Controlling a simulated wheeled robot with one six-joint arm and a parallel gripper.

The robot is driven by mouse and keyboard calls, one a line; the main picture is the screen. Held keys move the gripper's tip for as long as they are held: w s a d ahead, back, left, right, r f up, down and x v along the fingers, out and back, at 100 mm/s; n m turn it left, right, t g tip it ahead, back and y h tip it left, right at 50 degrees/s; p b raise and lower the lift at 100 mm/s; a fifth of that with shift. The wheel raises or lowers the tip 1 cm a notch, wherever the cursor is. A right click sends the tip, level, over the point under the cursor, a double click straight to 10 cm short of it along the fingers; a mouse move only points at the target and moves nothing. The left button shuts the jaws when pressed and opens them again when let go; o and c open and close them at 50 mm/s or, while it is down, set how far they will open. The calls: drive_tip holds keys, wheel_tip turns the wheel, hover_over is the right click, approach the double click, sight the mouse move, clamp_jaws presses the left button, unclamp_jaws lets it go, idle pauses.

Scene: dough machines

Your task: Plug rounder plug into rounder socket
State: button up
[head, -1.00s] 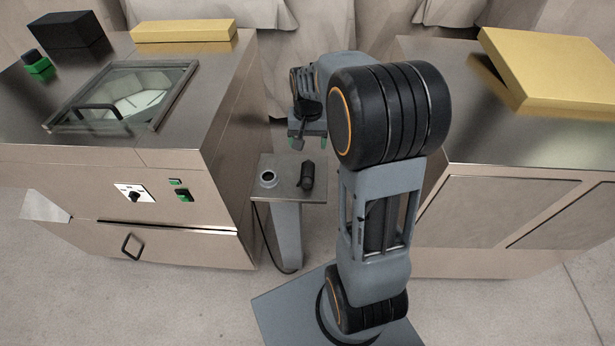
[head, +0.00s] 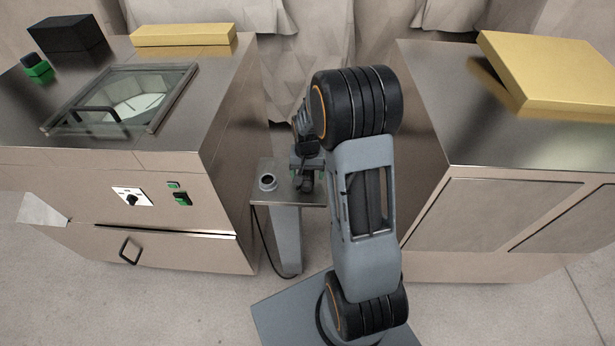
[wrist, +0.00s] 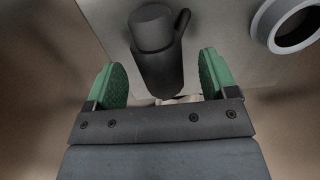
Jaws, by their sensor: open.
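The rounder plug (wrist: 155,65), a black cylinder with a small side lever, stands out in the wrist view between the two green finger pads. In the head view it is mostly hidden behind my gripper (head: 307,176). My gripper (wrist: 163,78) is open over the plug, with a gap on each side; how deep the plug sits between the pads is unclear. The rounder socket (head: 268,182), a grey ring with a dark hole, sits on the small stand left of the plug. In the wrist view the socket (wrist: 263,29) is at the upper right.
The small metal stand (head: 262,200) is narrow, with a dark cable (head: 263,246) hanging at its left. A steel machine (head: 180,160) with a glass lid stands close on the left. Another steel cabinet (head: 480,150) stands on the right.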

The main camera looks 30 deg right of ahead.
drive_tip(key=shift+f, duration=0.9)
drive_tip(key=shift+c, duration=0.4)
drive_tip(key=c, duration=1)
drive_tip(key=shift+r, duration=0.1)
